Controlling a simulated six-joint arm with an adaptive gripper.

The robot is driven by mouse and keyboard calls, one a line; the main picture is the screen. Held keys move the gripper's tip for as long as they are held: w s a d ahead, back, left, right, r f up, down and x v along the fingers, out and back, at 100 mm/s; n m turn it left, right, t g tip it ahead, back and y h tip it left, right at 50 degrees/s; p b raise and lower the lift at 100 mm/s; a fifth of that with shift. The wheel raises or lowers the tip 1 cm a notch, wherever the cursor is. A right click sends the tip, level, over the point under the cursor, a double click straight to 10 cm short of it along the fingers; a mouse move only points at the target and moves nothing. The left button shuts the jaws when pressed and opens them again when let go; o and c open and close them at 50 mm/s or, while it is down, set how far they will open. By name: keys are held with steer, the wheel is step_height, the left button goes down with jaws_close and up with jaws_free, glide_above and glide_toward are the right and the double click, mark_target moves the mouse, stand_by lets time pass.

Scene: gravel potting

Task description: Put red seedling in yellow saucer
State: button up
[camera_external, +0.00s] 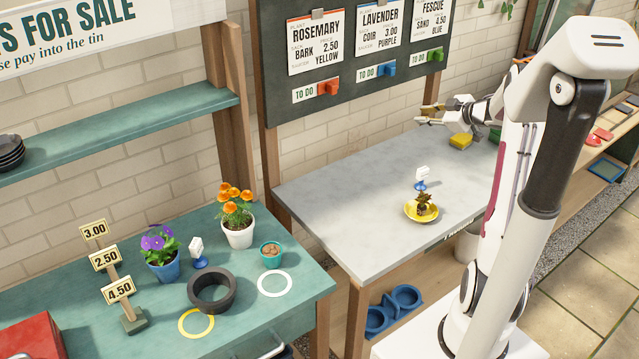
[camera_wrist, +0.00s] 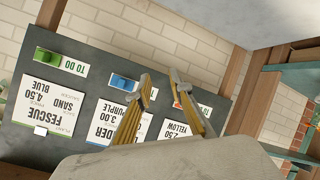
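The yellow saucer (camera_external: 409,214) lies on the grey bench (camera_external: 345,205). A small plant with dark brownish leaves (camera_external: 424,202) stands in it; I cannot clearly make out red in its colour. My gripper (camera_external: 424,115) is raised above the back of the grey bench, up and behind the saucer, near the dark board. Its fingers are apart with nothing between them. In the wrist view my gripper (camera_wrist: 162,82) faces the board, and the saucer and plant are out of that view.
A white tag on a blue base (camera_external: 421,178) stands just behind the saucer. A yellow block (camera_external: 460,142) lies farther back. The dark board (camera_external: 290,95) carries order cards and coloured sliders. The teal bench (camera_external: 270,327) at left holds pots and rings. The grey bench's left part is clear.

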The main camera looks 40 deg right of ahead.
steer(key=a+r+m+h, duration=0.2)
steer(key=a+r+h, duration=0.2)
steer(key=r, duration=0.5)
steer(key=s+a+r+m+g+h, duration=0.2)
steer(key=s+a+r+m, duration=0.15)
steer(key=s+a, duration=0.35)
steer(key=s+a+f+m+g+y, duration=0.1)
steer(key=s+a+f, duration=0.4)
steer(key=s+a, duration=0.7)
steer(key=s+a+f+g+y, duration=0.4)
steer(key=s+a+f, duration=0.1)
steer(key=s+a, duration=0.7)
steer(key=shift+s+m+y, duration=0.2)
steer(key=shift+m+y, duration=0.15)
steer(key=shift+y, duration=0.05)
steer(key=shift+d, duration=0.1)
